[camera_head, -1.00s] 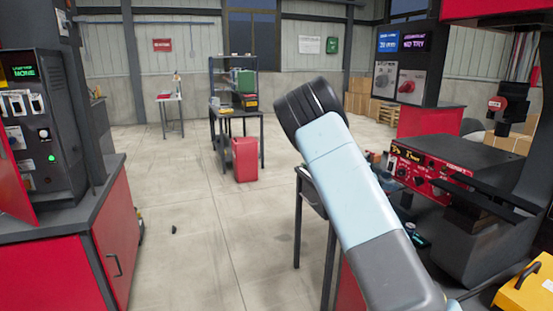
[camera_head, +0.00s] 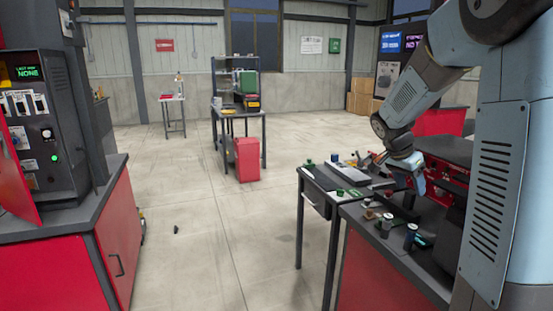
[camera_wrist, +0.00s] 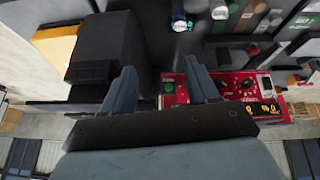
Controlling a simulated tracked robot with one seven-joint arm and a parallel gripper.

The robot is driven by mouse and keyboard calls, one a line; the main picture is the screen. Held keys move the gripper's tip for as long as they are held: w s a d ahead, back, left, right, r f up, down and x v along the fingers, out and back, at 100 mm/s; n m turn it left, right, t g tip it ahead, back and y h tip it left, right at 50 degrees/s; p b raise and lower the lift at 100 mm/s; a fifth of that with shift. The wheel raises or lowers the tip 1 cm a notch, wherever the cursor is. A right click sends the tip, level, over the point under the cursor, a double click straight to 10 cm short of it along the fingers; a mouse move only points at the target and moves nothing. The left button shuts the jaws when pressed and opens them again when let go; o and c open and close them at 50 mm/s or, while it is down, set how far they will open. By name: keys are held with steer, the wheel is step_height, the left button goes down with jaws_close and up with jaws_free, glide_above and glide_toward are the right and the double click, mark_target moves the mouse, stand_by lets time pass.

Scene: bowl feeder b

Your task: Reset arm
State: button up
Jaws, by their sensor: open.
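My arm shows on the right of the head view, folded, with its wrist over the right-hand workbench. My gripper (camera_head: 414,182) hangs above the bench, its fingers small and partly hidden in that view. In the wrist view, my gripper (camera_wrist: 160,82) shows two blue-grey fingers spread apart with nothing between them. Behind the fingers lie a dark bench surface and a red control panel (camera_wrist: 262,86) with knobs and a green button.
The bench (camera_head: 362,222) holds several small cylinders and parts near my gripper. A red cabinet (camera_head: 70,248) with a control box (camera_head: 40,110) stands at left. A shelf table (camera_head: 238,112) and red bin (camera_head: 246,160) stand farther back.

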steer(key=s+a+r+n+t+y, duration=0.1)
steer(key=s+a+n, duration=0.3)
steer(key=s, duration=0.5)
steer(key=s+a+r+n+t+y, duration=0.1)
steer(key=s+a+r+n, duration=0.3)
steer(key=s, duration=0.5)
steer(key=s+a+r+n+t+y, duration=0.2)
steer(key=s+a+n+y, duration=0.1)
steer(key=s+a, duration=0.3)
steer(key=s+n, duration=0.1)
steer(key=s, duration=0.1)
steer(key=shift+s+r+n, duration=0.2)
steer(key=shift+s+n, duration=0.2)
steer(key=shift+d, duration=0.1)
